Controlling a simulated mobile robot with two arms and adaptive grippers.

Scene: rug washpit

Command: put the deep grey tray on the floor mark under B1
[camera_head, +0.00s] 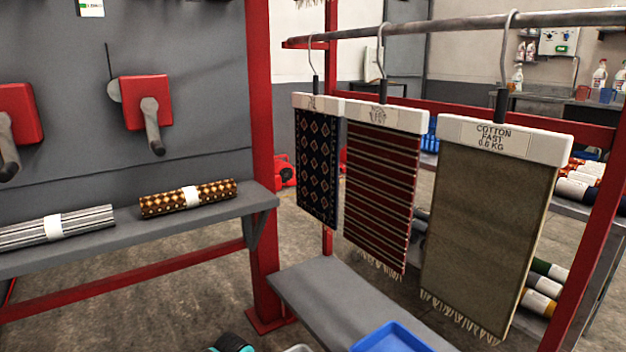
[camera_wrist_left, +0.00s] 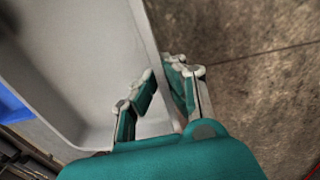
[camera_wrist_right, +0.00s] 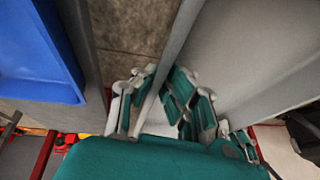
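The deep grey tray (camera_wrist_left: 85,60) fills much of the left wrist view, and its wall runs between the fingers of my left gripper (camera_wrist_left: 162,82). In the right wrist view the tray (camera_wrist_right: 245,45) lies to the right, with its wall between the fingers of my right gripper (camera_wrist_right: 163,85). Both grippers look shut on the tray's walls. In the head view only a sliver of the tray (camera_head: 298,348) shows at the bottom edge, beside a bit of teal gripper. I see no B1 sign or floor mark; bare concrete shows beside the tray in the left wrist view.
A blue tray (camera_head: 390,338) sits on a low grey shelf (camera_head: 335,298); it also shows in the right wrist view (camera_wrist_right: 40,50). Three rugs hang from a rail (camera_head: 440,28). A red post (camera_head: 262,150) and a shelf with rolled rugs (camera_head: 188,198) stand left.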

